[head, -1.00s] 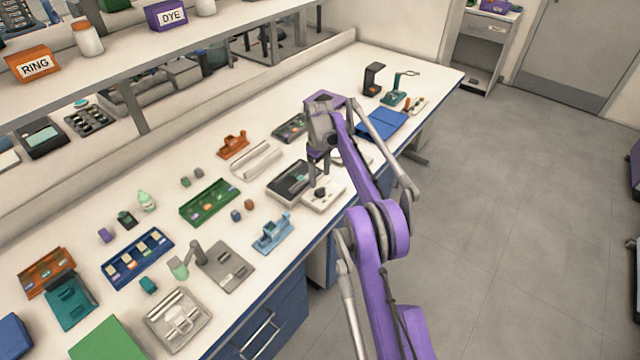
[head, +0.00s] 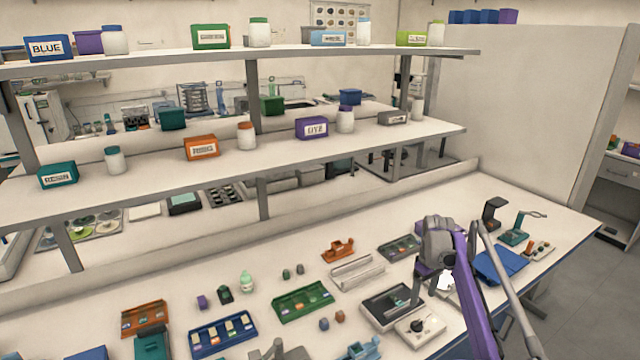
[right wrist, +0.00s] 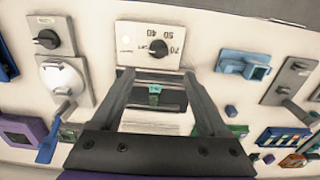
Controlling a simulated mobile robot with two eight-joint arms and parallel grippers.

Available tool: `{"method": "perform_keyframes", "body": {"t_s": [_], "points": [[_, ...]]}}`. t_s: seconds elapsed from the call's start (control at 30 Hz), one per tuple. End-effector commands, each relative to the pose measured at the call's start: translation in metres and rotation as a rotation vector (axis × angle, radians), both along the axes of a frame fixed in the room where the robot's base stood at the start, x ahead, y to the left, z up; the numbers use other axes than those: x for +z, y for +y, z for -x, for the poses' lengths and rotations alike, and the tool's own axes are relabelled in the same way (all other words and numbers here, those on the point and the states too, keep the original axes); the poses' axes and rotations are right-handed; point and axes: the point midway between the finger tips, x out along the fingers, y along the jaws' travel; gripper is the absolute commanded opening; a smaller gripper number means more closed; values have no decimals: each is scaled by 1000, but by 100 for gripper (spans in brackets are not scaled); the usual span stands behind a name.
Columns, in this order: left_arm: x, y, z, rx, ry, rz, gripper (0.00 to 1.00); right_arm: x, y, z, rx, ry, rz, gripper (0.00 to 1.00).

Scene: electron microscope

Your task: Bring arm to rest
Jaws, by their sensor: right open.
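My right arm, purple and grey, comes in from the lower right in the head view. My right gripper (head: 430,292) points down over the bench, above or just behind a white dial box (head: 418,328). In the right wrist view the right gripper (right wrist: 157,77) has its two fingers apart with nothing between them held. The white dial box (right wrist: 150,42), with a black knob and printed numbers, lies just beyond the fingertips there. A dark tray (head: 385,305) is beside the box. My left gripper is not in view.
The bench (head: 100,290) holds several items: a green rack (head: 303,302), a blue rack (head: 222,335), an orange holder (head: 340,250) and a blue mat (head: 500,265). Shelves (head: 380,133) with labelled boxes and jars stand behind. Floor shows at the far right.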

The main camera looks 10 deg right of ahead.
Motion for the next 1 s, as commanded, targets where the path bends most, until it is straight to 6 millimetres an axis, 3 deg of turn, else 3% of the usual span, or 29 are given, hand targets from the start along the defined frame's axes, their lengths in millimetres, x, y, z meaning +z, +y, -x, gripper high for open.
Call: {"method": "perform_keyframes", "body": {"t_s": [0.17,0.27,0.53,0.77,1.0], "points": [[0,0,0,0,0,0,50,34,30,16,-36,-45,11,78],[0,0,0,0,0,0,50,56,52,36,-69,-83,18,78],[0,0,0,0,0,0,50,92,111,113,-161,-189,16,78],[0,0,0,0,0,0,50,92,153,199,-237,-281,-3,78],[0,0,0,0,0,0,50,60,185,297,-316,-374,-42,78]]}}
